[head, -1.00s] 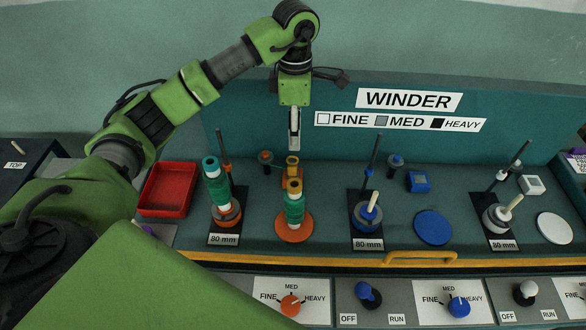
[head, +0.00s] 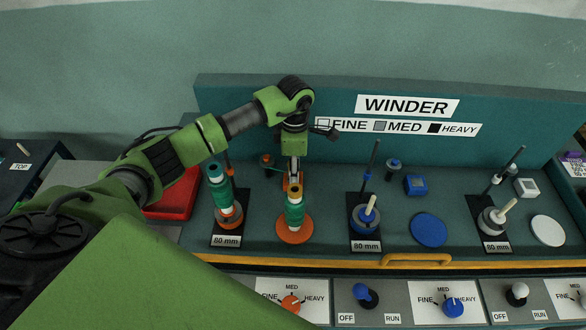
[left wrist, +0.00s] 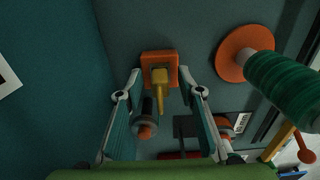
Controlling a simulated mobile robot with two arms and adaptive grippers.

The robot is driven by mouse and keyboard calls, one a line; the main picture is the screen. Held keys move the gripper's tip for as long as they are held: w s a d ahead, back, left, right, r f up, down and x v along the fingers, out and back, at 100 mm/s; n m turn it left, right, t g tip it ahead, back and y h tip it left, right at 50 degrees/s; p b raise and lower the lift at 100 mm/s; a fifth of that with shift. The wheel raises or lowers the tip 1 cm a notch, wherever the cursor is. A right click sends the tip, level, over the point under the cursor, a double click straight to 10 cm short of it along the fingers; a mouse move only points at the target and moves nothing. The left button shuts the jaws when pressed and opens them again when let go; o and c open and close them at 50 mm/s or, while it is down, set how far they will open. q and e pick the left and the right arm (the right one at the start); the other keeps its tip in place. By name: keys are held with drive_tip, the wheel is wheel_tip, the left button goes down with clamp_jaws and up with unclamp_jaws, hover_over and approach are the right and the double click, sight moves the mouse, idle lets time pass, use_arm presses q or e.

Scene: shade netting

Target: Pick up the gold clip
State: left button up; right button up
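The gold clip (left wrist: 160,88) shows in the left wrist view, standing out from a square orange holder (left wrist: 172,58). My left gripper (left wrist: 160,94) is open, with one finger on each side of the clip and gaps on both sides. The orange holder (head: 287,184) shows only in part there, and the clip is hidden by my gripper. My right gripper is in neither view.
A second green spool (head: 221,188) stands on a spindle to the left. A red tray (head: 176,200) lies behind my arm. The WINDER panel (head: 345,105) rises behind. Blue and white stations and a yellow handle (head: 418,258) lie to the right.

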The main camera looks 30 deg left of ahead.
use_arm(q)
drive_tip(key=shift+f, duration=0.4)
clamp_jaws()
drive_tip(key=shift+r, duration=0.15)
drive_tip(key=shift+r+b, duration=0.55)
drive_tip(key=s+d+r+b, duration=0.4)
drive_tip(key=s+d+r, duration=0.1)
drive_tip(key=d+r, duration=0.6)
drive_tip(key=shift+d+r, duration=0.4)
drive_tip(key=shift+d, duration=0.65)
